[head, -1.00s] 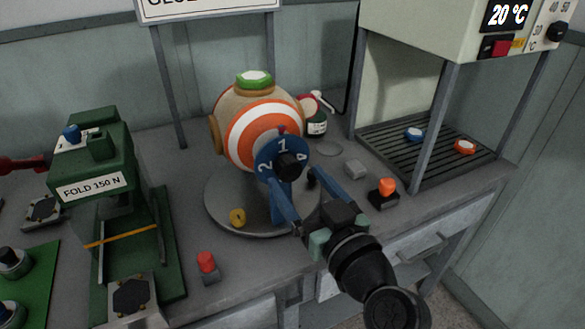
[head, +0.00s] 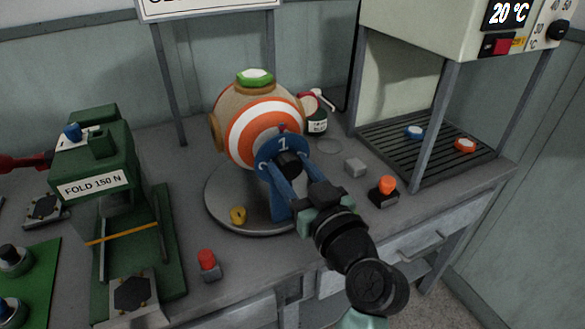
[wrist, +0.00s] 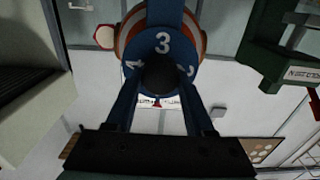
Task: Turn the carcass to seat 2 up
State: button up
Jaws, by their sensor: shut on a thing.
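The carcass (head: 236,98) is a tan ball with orange and white rings on its front and a green-rimmed white disc on top. In front of it stands a blue numbered dial (head: 283,143) on a blue stand, with 1 at the top beneath a small red pointer. In the wrist view the dial (wrist: 163,42) appears inverted, with 3 uppermost. My gripper (head: 285,166) is shut on the black knob (head: 289,160) at the dial's centre, one blue finger on each side. The fingers and knob hide part of the dial.
The carcass stands over a round grey plate (head: 222,207) with a yellow piece (head: 238,216) on it. A green press (head: 95,165) is on the left. Red (head: 207,259) and orange (head: 387,185) buttons stand near the front edge. A heater rack (head: 430,150) is at right.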

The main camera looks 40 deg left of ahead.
grip_shut()
jog(key=shift+m, duration=0.7)
jog(key=shift+w+m+p, duration=0.1)
jog(key=shift+m+p, duration=0.65)
jog(key=shift+m, duration=0.95)
jog(key=shift+d+m+p, duration=0.1)
jog(key=shift+m+p, duration=0.9)
jog(key=shift+m, duration=1.1)
jog(key=shift+w+f+m+p, duration=0.1)
jog(key=shift+m+p, duration=1.35)
jog(key=shift+m, duration=0.95)
jog(key=shift+f+m+p, duration=0.1)
jog(key=shift+m+p, duration=0.85)
jog(key=shift+m, duration=0.55)
jog(key=shift+f+m+p, duration=0.1)
jog(key=shift+m+p, duration=0.2)
jog(key=shift+m, duration=0.3)
